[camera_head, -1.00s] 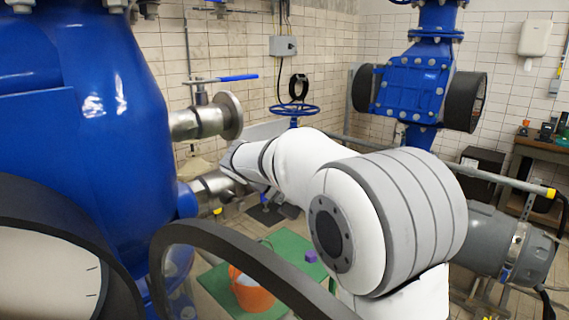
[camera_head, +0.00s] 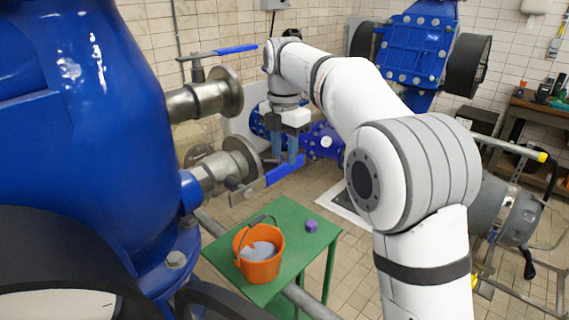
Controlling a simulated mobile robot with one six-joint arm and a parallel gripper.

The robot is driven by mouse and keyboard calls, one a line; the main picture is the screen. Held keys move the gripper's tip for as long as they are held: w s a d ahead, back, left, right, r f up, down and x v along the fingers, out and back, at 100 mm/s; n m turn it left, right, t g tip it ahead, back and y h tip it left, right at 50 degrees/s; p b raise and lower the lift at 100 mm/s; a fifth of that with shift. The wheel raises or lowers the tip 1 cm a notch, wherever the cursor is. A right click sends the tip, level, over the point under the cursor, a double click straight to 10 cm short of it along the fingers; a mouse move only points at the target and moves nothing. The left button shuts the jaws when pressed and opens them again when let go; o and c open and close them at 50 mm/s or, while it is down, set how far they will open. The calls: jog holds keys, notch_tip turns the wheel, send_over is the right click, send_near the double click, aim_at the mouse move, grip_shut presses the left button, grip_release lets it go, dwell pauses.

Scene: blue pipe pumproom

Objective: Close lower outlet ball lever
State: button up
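The lower outlet pipe (camera_head: 222,171) ends in a metal flange on the right side of the large blue vessel. Its ball lever (camera_head: 285,171) has a blue handle that points right and slightly up in the picture, roughly along the pipe's direction. My gripper (camera_head: 285,159) points down from the wrist at the handle's outer part. Its two fingers show a gap between them, so it looks open. The fingertips are close to the handle; I cannot tell whether they touch or straddle it.
The upper outlet (camera_head: 203,100) has a similar blue lever (camera_head: 236,49). A green table (camera_head: 290,232) below carries an orange bucket (camera_head: 259,257) and a purple block (camera_head: 311,226). Blue flanged piping (camera_head: 323,141) stands behind my gripper. The large blue vessel (camera_head: 90,130) fills the left.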

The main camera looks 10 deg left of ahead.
aim_at(283, 165)
jog(key=shift+s+a+f, duration=0.1)
jog(key=shift+a+f, duration=0.05)
jog(key=shift+f, duration=2)
jog(key=shift+c, duration=0.4)
grip_shut()
